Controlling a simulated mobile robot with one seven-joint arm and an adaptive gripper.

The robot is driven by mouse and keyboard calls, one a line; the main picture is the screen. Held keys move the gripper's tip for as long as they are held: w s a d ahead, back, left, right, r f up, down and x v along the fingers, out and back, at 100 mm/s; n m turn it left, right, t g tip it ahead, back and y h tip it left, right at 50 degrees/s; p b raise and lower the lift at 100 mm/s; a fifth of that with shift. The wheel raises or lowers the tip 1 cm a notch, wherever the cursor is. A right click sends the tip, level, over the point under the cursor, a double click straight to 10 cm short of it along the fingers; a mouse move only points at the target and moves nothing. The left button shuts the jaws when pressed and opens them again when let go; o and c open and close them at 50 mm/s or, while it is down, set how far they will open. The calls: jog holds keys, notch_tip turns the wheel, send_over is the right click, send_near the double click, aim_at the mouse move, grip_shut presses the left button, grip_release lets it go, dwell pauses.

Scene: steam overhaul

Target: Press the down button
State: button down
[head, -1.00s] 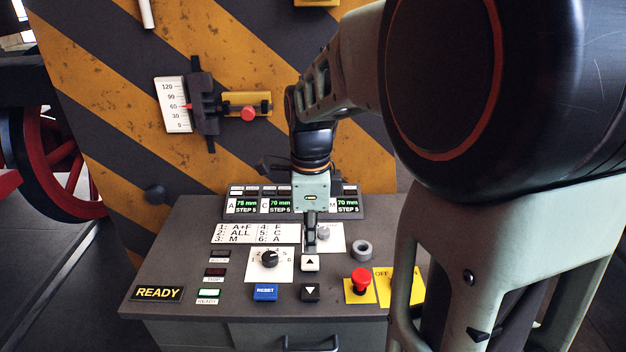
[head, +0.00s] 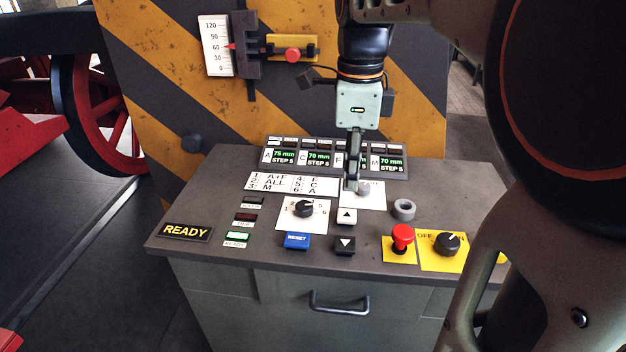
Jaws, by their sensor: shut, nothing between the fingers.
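The down button (head: 345,245) is a black square key with a white down triangle, near the front of the sloping console top. The white up button (head: 347,216) with a black triangle is just behind it. My gripper (head: 351,187) is shut and empty, pointing down behind the up button, apart from the down button. Its fingertips overlap the edge of a white plate with a grey knob (head: 363,188); I cannot tell their exact height above the console.
A blue RESET button (head: 297,240) and a numbered selector knob (head: 303,208) are to the left. A red mushroom button (head: 402,237), a black switch (head: 447,243) and a grey ring (head: 404,208) are to the right. Displays (head: 334,158) stand behind.

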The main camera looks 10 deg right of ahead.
aim_at(345, 243)
jog(key=shift+s+r, duration=0.1)
dwell(0.4)
notch_tip(345, 243, down, 14)
jog(key=b, duration=0.2)
jog(key=shift+b, duration=0.4)
